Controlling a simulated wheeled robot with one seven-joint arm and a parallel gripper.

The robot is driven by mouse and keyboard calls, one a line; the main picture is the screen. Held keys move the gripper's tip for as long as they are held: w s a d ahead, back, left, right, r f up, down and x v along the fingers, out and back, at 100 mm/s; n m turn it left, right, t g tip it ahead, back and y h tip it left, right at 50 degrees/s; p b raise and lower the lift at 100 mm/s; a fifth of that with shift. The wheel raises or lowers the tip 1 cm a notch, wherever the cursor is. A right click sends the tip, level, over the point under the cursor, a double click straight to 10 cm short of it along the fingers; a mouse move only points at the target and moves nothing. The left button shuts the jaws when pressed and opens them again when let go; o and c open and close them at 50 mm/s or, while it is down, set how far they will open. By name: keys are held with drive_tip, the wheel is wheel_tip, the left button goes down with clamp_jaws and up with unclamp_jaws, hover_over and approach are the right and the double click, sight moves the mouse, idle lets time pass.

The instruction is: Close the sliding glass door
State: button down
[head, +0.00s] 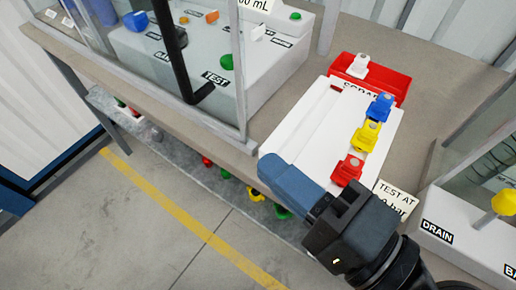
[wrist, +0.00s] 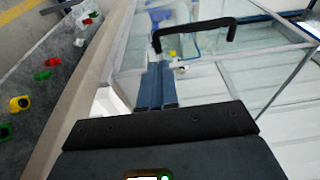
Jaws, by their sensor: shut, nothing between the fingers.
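The sliding glass door (head: 155,75) is a clear pane on the cabinet at the upper left of the head view. Its black bar handle (head: 180,65) stands out in front of the pane; the handle also shows in the wrist view (wrist: 194,27), beyond my fingertips. My gripper (head: 272,162) has blue fingers that lie together with nothing between them. In the head view it is right of the handle and apart from it, over the front of a white tray. The fingers also show in the wrist view (wrist: 157,72). How far the door stands open I cannot tell.
The white tray (head: 305,115) holds blue, yellow and red clamp-like parts beside a red box (head: 390,80). A white DRAIN block (head: 450,235) is at the lower right. The bench edge (head: 130,78) runs below the cabinet, above a lower shelf with coloured parts.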

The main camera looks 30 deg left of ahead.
sight(193, 100)
drive_tip(key=p+x, duration=0.2)
drive_tip(key=x, duration=1.1)
drive_tip(key=shift+a, duration=0.1)
